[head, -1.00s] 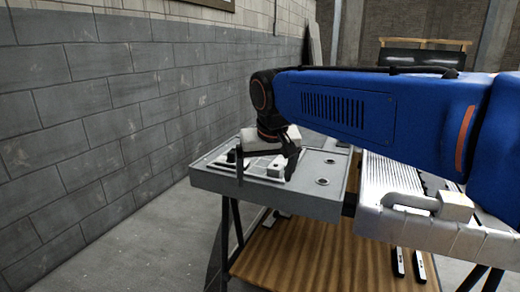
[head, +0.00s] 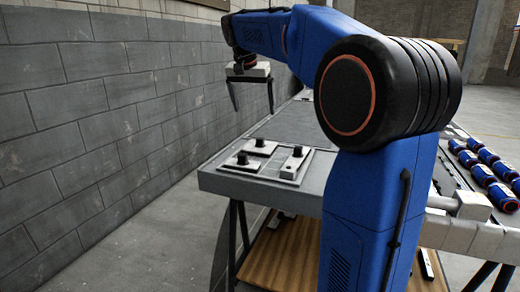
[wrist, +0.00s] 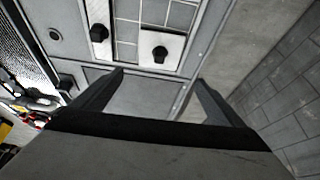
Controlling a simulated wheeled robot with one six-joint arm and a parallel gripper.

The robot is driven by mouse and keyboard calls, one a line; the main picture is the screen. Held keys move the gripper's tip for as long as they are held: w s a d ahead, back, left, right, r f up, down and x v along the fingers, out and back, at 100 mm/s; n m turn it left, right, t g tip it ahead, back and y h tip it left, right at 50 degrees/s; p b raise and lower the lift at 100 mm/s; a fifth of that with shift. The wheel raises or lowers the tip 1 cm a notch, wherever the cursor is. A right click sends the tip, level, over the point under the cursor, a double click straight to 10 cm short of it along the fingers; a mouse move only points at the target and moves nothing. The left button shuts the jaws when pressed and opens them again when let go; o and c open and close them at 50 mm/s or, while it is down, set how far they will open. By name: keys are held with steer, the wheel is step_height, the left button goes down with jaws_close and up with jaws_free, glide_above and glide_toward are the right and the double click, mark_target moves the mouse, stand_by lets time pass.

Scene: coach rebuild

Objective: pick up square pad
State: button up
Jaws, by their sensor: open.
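A shallow tray (head: 278,179) on the grey bench holds pale pads with black knobs. One squarish pad (head: 240,164) lies at its near left, another (head: 262,148) at its far side. A longer pad (head: 293,166) lies at the right. I cannot tell for sure which one is the square pad. In the wrist view, one squarish pad (wrist: 174,47) and the longer pad (wrist: 98,12) show at the top. My gripper (head: 252,110) is open and empty, raised well above the bench beyond the tray. Its fingers (wrist: 160,80) point down, apart from every pad.
A grey block wall (head: 100,120) runs along the left. The bench surface (head: 290,125) beyond the tray is bare. A wooden shelf (head: 285,255) is below the bench.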

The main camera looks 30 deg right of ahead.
mark_target(260, 139)
steer(key=x, duration=1.6)
steer(key=shift+s+f, duration=0.1)
steer(key=c, duration=0.7)
